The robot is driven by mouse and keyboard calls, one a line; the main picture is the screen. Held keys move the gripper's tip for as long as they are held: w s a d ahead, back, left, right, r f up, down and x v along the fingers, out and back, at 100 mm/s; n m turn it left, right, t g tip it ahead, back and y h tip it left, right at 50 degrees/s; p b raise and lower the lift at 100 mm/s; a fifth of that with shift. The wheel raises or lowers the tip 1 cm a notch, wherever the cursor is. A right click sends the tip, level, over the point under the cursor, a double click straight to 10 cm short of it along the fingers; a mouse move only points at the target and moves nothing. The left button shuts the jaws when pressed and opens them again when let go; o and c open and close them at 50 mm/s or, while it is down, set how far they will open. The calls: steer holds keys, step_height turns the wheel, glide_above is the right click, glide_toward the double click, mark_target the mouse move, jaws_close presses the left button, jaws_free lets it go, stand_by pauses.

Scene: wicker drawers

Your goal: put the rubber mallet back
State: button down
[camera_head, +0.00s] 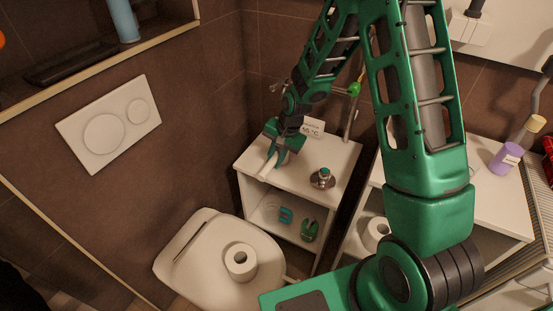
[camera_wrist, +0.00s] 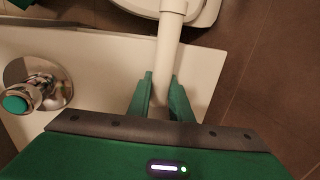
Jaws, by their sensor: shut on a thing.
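My gripper (camera_head: 273,158) reaches down over the top of the small white cabinet (camera_head: 340,155), near its left edge. In the wrist view, its two green fingers (camera_wrist: 160,98) are shut around a pale, round handle (camera_wrist: 171,50), which I take to be the rubber mallet's. The handle points away from the gripper, past the cabinet's edge towards the toilet, and has a wider collar at the far end. In the head view, only a short pale piece (camera_head: 266,171) shows below the fingers. I cannot make out a mallet head.
A chrome fixture with a teal button (camera_head: 322,178) stands on the cabinet to the right of my gripper. Teal (camera_head: 286,215) and green items (camera_head: 309,231) lie on the shelf below. The toilet (camera_head: 205,255) bears a paper roll (camera_head: 241,261). A sign (camera_head: 312,127) stands behind.

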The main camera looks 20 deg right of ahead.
steer(key=c, duration=1.6)
jaws_free()
